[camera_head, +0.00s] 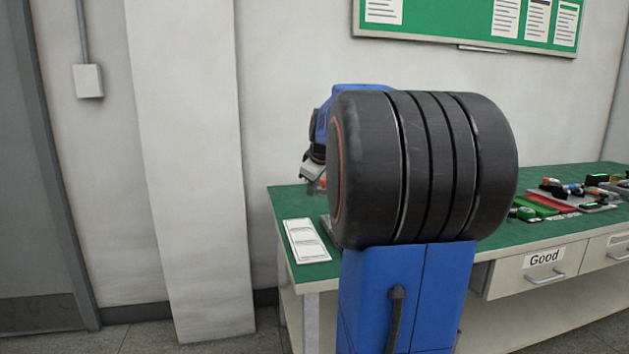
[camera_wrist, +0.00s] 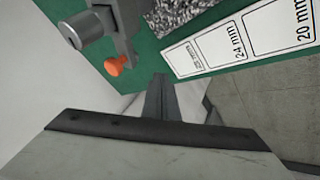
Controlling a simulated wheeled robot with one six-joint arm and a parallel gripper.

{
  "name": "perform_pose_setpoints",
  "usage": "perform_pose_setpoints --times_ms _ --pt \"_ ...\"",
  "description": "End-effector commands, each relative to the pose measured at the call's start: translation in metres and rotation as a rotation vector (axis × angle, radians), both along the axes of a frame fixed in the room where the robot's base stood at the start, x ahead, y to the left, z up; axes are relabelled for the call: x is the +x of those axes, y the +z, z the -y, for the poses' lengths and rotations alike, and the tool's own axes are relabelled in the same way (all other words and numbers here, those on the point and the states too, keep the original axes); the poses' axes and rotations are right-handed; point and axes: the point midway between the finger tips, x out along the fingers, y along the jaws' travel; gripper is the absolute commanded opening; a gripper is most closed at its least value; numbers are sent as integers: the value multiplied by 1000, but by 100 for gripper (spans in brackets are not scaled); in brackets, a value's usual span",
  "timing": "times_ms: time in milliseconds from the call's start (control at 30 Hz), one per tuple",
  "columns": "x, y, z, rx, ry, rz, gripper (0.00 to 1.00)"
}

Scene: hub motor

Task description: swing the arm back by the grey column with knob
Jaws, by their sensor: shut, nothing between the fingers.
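In the wrist view a grey metal column (camera_wrist: 125,22) stands at the top left on the green bench top. It has a round grey knob (camera_wrist: 82,30) at its side and a small orange knob (camera_wrist: 115,66) low down. My gripper (camera_wrist: 160,80) is shut and empty. Its fingertips show below and right of the orange knob, apart from it in the picture. In the head view my gripper (camera_head: 314,172) is partly hidden behind my own big black arm joint, near the bench's left end. The column is mostly hidden there too.
A white card (camera_wrist: 240,38) with size labels lies on the bench (camera_head: 292,203) near its left edge. Coloured parts (camera_head: 585,190) lie on the right. A drawer marked Good (camera_head: 540,268) is below. A wall pillar (camera_head: 190,150) stands left; floor between is clear.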

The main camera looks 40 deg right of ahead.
Motion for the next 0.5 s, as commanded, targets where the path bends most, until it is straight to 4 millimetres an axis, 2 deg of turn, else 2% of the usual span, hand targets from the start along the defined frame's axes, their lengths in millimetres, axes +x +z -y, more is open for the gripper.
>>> perform_pose_setpoints --times_ms 133,300,500 --pt "14 -22 7 2 1 -2 0" --pt "21 -19 31 0 -1 -1 0" --pt "26 -18 42 0 0 0 0"
